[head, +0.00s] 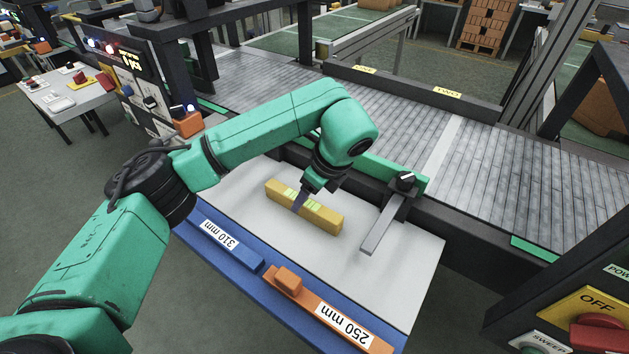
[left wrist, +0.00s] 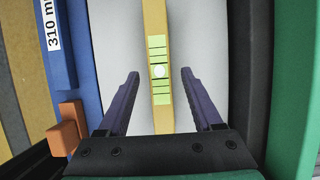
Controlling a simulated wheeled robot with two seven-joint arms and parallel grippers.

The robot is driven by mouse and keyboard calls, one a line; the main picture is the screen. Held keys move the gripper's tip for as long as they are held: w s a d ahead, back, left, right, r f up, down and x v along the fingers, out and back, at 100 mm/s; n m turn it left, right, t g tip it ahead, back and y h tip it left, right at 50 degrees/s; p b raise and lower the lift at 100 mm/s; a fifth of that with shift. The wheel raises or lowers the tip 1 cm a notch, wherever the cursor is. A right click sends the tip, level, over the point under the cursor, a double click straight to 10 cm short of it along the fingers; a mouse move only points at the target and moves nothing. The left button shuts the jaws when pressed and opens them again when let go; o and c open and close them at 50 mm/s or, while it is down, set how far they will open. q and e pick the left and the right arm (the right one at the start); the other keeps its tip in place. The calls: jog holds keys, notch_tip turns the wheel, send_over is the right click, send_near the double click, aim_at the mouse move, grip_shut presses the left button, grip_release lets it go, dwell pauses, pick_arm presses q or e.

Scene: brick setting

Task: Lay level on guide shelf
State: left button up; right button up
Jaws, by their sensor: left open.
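The yellow level (head: 320,217) lies on the white shelf top (head: 405,275), its long side running from upper left to lower right in the head view. It has light green marked panels and a pale round spot at its middle. My left gripper (head: 302,204) is over the middle of the level, pointing down. In the left wrist view the level (left wrist: 158,70) runs between the two spread dark fingers of my left gripper (left wrist: 159,75), with a gap on each side. The fingers are open and hold nothing. My right gripper is in neither view.
A blue bar marked 310 mm (head: 220,238) and an orange bar marked 250 mm (head: 335,312) line the shelf's front. A grey metal arm with a black knob (head: 404,182) juts over the shelf on the right. A roller conveyor (head: 480,155) runs behind.

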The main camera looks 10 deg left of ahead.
pick_arm(q)
jog(key=p+v, duration=0.1)
jog(key=v, duration=0.9)
jog(key=shift+p, duration=0.3)
